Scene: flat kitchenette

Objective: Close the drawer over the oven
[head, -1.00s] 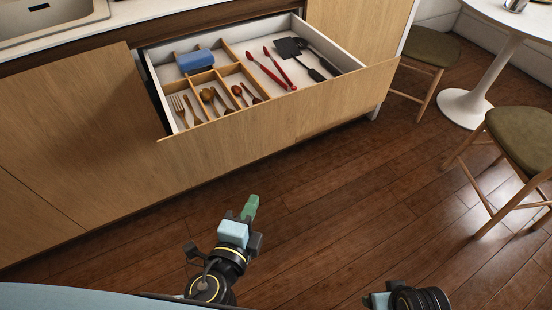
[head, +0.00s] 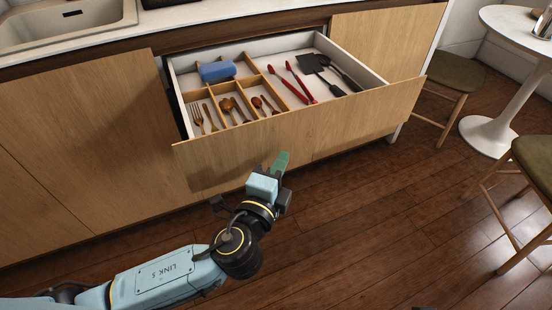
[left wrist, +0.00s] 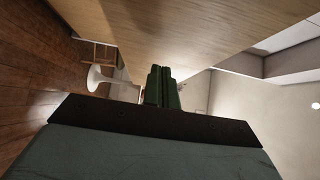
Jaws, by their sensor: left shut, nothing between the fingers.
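The drawer (head: 300,125) is pulled out from the wooden cabinet, with its pale wood front facing me. It holds a wooden organizer (head: 240,79) with forks and spoons, a blue block-like item (head: 217,71), red tongs (head: 300,80) and dark utensils (head: 332,74). My left gripper (head: 282,160) is shut and empty, just in front of the drawer front near its lower edge; I cannot tell whether it touches. In the left wrist view its green fingers (left wrist: 161,88) are together beside a wood panel (left wrist: 165,30). My right gripper does not show. No oven is clearly visible.
A counter with a sink (head: 65,25) is at the upper left. Closed cabinet fronts (head: 85,130) stand left of the drawer. A white round table (head: 497,130) and stools (head: 450,80) are at the right. The wooden floor (head: 360,220) in front is clear.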

